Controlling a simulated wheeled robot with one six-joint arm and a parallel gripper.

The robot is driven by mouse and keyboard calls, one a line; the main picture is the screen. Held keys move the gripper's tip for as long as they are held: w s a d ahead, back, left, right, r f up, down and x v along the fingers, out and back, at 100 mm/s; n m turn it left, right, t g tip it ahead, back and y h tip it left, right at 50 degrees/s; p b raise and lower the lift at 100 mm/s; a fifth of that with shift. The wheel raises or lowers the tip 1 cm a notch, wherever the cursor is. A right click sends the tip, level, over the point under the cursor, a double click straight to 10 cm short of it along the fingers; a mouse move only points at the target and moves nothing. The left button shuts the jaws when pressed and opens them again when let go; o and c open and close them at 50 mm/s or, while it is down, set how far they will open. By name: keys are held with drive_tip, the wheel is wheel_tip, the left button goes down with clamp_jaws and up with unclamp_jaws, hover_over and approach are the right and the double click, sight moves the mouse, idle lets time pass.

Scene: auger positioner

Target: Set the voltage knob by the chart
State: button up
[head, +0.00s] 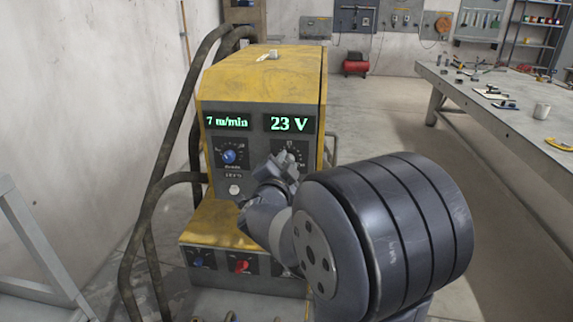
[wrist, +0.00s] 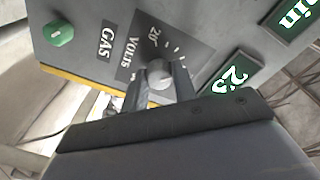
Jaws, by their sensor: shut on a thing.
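The yellow and grey welding machine (head: 262,72) faces me in the head view. Its right display (head: 289,124) reads 23 V and its left display (head: 227,121) reads 7 m/min. My gripper (head: 284,167) is at the dial under the 23 V display. In the wrist view, the jaws of my gripper (wrist: 161,84) are shut on the grey voltage knob (wrist: 159,70), one finger on each side. The dial is marked VOLTS, with a 20 and tick marks around it. The fingers hide part of the knob. I cannot make out a chart in either view.
A blue knob (head: 229,156) is on the panel left of my gripper. A green knob (wrist: 60,33) by the word GAS shows in the wrist view. Thick hoses (head: 160,190) run down the machine's left side. A workbench (head: 500,100) with tools stands at right.

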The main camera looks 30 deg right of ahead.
drive_tip(key=n+p, duration=0.1)
drive_tip(key=n, duration=0.2)
drive_tip(key=shift+n, duration=0.4)
drive_tip(key=n+p, duration=0.1)
drive_tip(key=n, duration=0.2)
drive_tip(key=shift+n+t, duration=0.3)
drive_tip(key=shift+n, duration=0.1)
drive_tip(key=n, duration=0.3)
drive_tip(key=shift+f+n+t+p, duration=0.1)
drive_tip(key=shift+n+t+p, duration=0.2)
drive_tip(key=shift+n, duration=2.3)
drive_tip(key=shift+t+y, duration=0.3)
drive_tip(key=shift+y, duration=0.1)
drive_tip(key=o, duration=1)
